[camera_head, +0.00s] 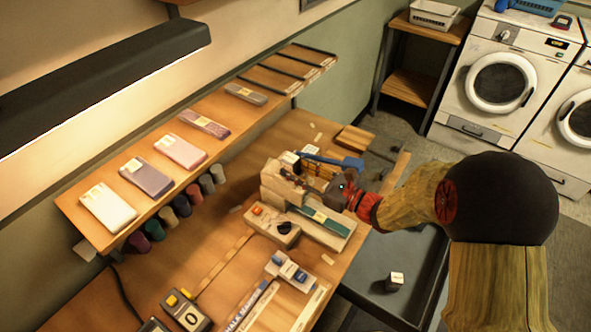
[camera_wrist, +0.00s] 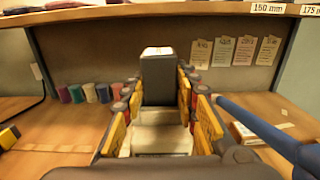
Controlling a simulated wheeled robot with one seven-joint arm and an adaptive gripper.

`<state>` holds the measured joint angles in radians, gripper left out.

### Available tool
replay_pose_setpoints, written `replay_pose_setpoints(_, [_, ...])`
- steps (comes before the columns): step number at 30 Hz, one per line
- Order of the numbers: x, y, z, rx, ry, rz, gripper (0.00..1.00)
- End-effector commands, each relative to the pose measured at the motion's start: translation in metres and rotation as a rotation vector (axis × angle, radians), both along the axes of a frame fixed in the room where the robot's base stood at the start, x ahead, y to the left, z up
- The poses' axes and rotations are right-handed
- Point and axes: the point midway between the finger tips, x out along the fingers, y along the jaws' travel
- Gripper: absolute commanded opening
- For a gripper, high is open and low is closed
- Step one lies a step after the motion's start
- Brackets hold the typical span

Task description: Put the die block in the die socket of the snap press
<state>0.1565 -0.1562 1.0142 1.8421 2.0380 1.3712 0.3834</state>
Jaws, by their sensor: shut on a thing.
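My gripper (camera_head: 312,176) is at the snap press (camera_head: 276,198) on the wooden bench. The press has a pale body, and a blue lever (camera_head: 332,161) beside my fingers. In the wrist view my gripper (camera_wrist: 158,92) is shut on a dark grey block with a pale top, which I take for the die block (camera_wrist: 158,72). It stands upright between the yellow finger pads, above or on a pale part of the press (camera_wrist: 160,140). The blue lever (camera_wrist: 262,128) runs along the right. The socket is hidden, so I cannot tell whether the block is seated.
Another dark block with a white top (camera_head: 394,283) lies in the dark tray (camera_head: 378,308) at lower right. A shelf (camera_head: 140,208) runs behind.

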Motion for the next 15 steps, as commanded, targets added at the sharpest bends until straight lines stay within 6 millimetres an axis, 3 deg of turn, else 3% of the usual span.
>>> replay_pose_setpoints(1, [-0.002,0.000,-0.011,-0.004,0.019,-0.002,0.00])
replay_pose_setpoints(15, [-0.005,0.000,-0.025,-0.004,0.034,0.000,0.00])
